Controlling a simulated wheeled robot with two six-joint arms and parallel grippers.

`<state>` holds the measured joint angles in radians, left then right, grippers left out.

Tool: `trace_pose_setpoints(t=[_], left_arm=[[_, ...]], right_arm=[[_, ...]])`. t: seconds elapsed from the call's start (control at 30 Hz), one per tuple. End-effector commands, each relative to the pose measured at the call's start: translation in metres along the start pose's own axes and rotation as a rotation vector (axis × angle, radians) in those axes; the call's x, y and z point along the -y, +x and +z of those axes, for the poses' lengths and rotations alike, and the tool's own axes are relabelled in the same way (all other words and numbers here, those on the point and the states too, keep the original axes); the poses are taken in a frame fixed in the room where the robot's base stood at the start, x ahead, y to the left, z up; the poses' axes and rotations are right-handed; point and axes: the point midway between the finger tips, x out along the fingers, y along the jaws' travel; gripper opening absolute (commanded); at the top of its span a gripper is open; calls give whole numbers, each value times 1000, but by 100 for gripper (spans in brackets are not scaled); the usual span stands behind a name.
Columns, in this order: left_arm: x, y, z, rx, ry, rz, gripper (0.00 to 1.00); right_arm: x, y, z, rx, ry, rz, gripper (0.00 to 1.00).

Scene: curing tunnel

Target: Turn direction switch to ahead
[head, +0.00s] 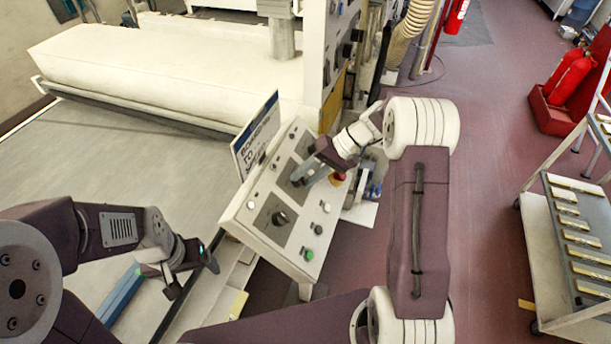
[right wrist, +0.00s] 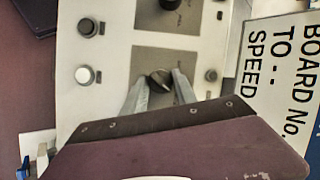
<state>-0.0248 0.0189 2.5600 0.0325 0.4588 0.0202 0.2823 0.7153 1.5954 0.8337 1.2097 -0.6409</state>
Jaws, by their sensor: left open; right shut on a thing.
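A sloping cream control panel (head: 240,215) carries black rotary switches on dark grey plates. My right gripper (head: 298,180) is at the panel's upper plate. In the right wrist view my right gripper (right wrist: 160,84) has its two fingers on either side of a black rotary switch (right wrist: 160,78), shut on it. The switch's bar looks tilted, and its label is hidden or too small to read, so I cannot tell which switch is the direction switch. Another rotary switch (head: 279,218) stands free on the lower plate. My left gripper (head: 190,275) is open and empty, left of the panel.
A sign board (head: 257,135) stands along the panel's left edge. Push buttons, one green (head: 307,254), and a red knob (head: 338,176) are near the switches. A wide conveyor bed (head: 130,165) lies left. A trolley (head: 560,260) stands right. The red floor between is clear.

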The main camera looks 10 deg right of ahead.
Motion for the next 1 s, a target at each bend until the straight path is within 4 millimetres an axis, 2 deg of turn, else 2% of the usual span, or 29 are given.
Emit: trace_pose_setpoints(t=[0.3,0.87,0.9,0.93,1.0], left_arm=[[0,1,0,0,0,0,81],[0,1,0,0,0,0,81],[0,1,0,0,0,0,81],[0,1,0,0,0,0,81],[0,1,0,0,0,0,81]], right_arm=[[-2,1,1,-6,109,-42,0],[-2,1,1,-7,134,-52,0],[-2,1,1,-7,134,-52,39],[-2,1,1,-7,134,-51,42],[-1,1,1,-7,133,-52,42]])
